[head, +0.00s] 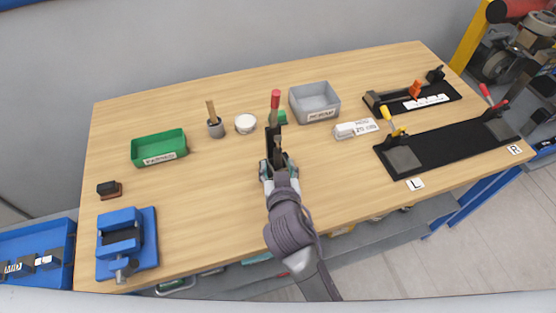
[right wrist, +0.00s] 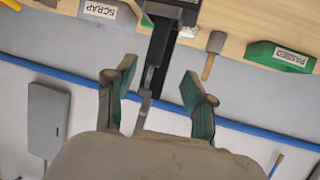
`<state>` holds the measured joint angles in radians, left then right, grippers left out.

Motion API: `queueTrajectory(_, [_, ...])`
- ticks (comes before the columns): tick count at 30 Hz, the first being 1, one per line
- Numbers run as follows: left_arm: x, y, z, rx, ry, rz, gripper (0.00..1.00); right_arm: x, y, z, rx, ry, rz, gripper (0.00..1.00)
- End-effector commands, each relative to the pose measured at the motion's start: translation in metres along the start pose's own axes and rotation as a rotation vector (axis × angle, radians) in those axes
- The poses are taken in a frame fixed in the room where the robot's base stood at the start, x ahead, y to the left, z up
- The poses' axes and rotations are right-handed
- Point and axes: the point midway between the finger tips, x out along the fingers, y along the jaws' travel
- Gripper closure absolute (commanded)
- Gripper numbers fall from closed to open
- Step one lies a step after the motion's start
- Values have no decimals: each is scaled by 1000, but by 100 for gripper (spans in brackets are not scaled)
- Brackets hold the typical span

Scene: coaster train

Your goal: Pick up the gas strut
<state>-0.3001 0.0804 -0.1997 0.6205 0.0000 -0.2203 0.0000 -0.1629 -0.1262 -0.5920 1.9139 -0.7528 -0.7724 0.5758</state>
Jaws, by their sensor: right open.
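My right gripper (head: 279,165) reaches over the middle of the table, its fingers apart. In the right wrist view its two teal fingers (right wrist: 155,95) stand on either side of a slim dark bar with a thin grey rod-like end (right wrist: 147,90), which looks like the gas strut. I cannot tell whether either finger touches it. In the head view a dark upright piece (head: 273,142) shows just beyond the gripper, below a red handle (head: 275,99); its lower part is hidden by the gripper. My left gripper is not in view.
A grey bin (head: 334,112) and a small green piece (head: 282,117) are beyond the gripper. Black clamp boards (head: 445,148) are right. The front middle is clear.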

Motion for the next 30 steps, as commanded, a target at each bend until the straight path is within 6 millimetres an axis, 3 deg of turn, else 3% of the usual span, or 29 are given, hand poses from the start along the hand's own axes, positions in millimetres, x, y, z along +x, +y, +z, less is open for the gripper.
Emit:
queueTrajectory(5, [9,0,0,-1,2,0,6,13,2,4,-1,0,0,46])
queueTrajectory(13, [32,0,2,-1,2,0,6,51,8,9,0,0,0,46])
queueTrajectory(22, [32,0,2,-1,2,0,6,56,8,7,1,-2,0,46])
queueTrajectory(23, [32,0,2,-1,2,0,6,56,8,7,1,-2,0,48])
queueTrajectory(30, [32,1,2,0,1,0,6,56,8,7,1,-2,0,88])
